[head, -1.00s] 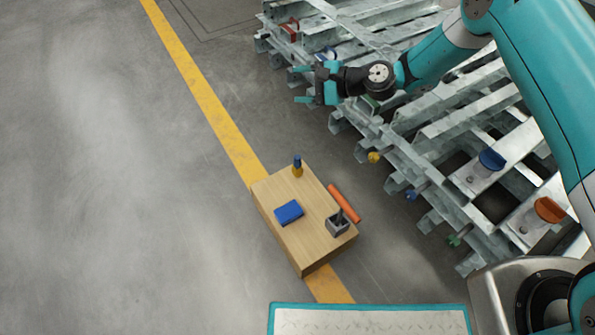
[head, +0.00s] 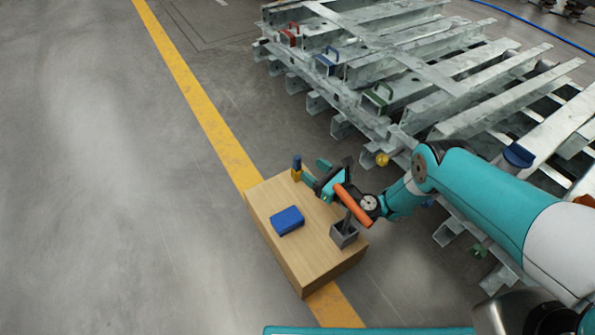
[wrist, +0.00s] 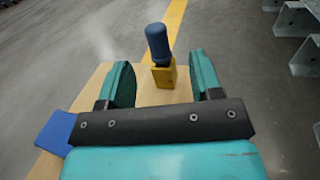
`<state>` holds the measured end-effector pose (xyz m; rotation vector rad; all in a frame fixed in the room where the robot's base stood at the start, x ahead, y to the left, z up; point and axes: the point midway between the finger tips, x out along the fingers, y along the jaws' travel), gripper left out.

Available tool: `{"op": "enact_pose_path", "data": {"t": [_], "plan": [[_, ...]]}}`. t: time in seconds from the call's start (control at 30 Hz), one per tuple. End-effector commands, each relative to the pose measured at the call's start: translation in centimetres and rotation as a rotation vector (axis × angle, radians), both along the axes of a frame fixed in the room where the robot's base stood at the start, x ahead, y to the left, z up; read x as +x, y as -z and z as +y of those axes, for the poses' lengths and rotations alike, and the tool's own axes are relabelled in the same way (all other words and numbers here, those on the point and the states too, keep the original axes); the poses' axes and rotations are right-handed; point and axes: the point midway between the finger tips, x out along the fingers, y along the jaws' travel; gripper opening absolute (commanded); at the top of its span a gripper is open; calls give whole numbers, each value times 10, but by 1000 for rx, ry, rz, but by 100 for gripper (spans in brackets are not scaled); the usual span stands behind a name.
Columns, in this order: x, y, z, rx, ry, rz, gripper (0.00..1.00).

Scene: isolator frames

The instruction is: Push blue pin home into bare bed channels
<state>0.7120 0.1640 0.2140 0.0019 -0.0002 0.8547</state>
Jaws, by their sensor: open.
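A blue-handled piece (head: 297,162) stands upright in a yellow block (head: 296,175) at the far end of a wooden box (head: 297,255). In the wrist view the blue handle (wrist: 158,43) and yellow block (wrist: 163,74) lie ahead, in line with the gap between my fingers. My gripper (head: 314,173) is open and empty over the box, just right of the yellow block; its fingers do not close on anything. A small blue pin at the channel ends of the metal frames (head: 480,75) shows only in the earlier view; my arm covers that area now.
On the box are a blue block (head: 287,221) and a grey cup (head: 344,234) holding a dark tool. An orange bar (head: 352,206) overlaps my wrist in the picture. A yellow knob (head: 382,159) and a green knob (head: 478,250) are by the channel ends. Floor at left is clear.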

Motion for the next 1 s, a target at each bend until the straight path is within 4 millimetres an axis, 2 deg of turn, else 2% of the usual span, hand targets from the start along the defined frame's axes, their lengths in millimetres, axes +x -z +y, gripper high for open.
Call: {"op": "enact_pose_path", "data": {"t": [0.07, 0.4, 0.77, 1.0], "plan": [[5, 8, 6, -1, -2, -2, 59], [20, 7, 23, -1, -3, -2, 59], [26, 1, 32, -2, -2, -2, 59], [43, 2, 56, -2, -4, -7, 59]]}}
